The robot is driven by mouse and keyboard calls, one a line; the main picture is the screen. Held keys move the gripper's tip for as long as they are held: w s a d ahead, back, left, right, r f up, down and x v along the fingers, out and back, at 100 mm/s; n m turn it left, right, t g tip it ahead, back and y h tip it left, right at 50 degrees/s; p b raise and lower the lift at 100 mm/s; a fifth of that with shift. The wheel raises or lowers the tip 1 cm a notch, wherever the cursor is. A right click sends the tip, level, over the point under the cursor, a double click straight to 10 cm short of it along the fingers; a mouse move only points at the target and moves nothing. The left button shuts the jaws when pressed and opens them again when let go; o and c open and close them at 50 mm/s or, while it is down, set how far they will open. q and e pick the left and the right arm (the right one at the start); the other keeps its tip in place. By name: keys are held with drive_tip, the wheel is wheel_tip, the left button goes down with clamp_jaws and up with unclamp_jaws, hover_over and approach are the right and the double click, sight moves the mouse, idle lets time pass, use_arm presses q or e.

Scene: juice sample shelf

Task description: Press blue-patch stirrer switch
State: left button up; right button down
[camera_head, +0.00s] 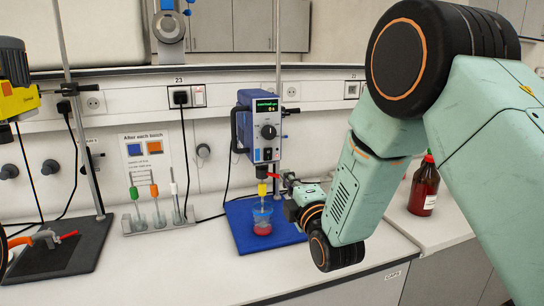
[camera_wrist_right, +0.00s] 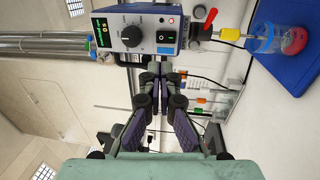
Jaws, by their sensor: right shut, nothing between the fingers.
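The blue stirrer (camera_head: 262,128) hangs on its stand above a blue base plate (camera_head: 240,228), with a cup of red liquid (camera_head: 262,218) on it. In the right wrist view, the stirrer's front panel (camera_wrist_right: 145,17) shows a lit green display, a knob and a black rocker switch (camera_wrist_right: 164,43). My right gripper (camera_head: 287,182) is by the stirrer's lower front, above and right of the cup. Its fingers (camera_wrist_right: 157,66) are shut and empty, appearing just below the switch in the wrist view. Whether they touch the panel is unclear.
A yellow stirrer (camera_head: 14,85) stands at the left above a dark base (camera_head: 85,250). A rack with colour-marked stirring rods (camera_head: 160,222) stands between. A brown bottle (camera_head: 424,188) is at the right, beyond my arm. The front bench middle is clear.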

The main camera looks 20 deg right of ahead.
sight(269, 151)
drive_tip(key=w, duration=0.3)
drive_tip(key=w+r+p, duration=0.1)
drive_tip(key=w, duration=0.3)
drive_tip(key=w+p, duration=0.1)
drive_tip(key=w, duration=0.2)
drive_tip(key=shift+w+a+r, duration=0.2)
drive_tip(key=shift+w+a, duration=0.05)
drive_tip(key=shift+w+d+f, duration=0.1)
drive_tip(key=shift+w+d, duration=0.1)
drive_tip(key=shift+w, duration=0.45)
drive_tip(key=shift+s+a, duration=0.1)
drive_tip(key=shift+a, duration=0.05)
drive_tip(key=shift+w+r+b, duration=0.2)
drive_tip(key=shift+w+b, duration=0.15)
drive_tip(key=shift+b, duration=0.1)
drive_tip(key=shift+s, duration=0.2)
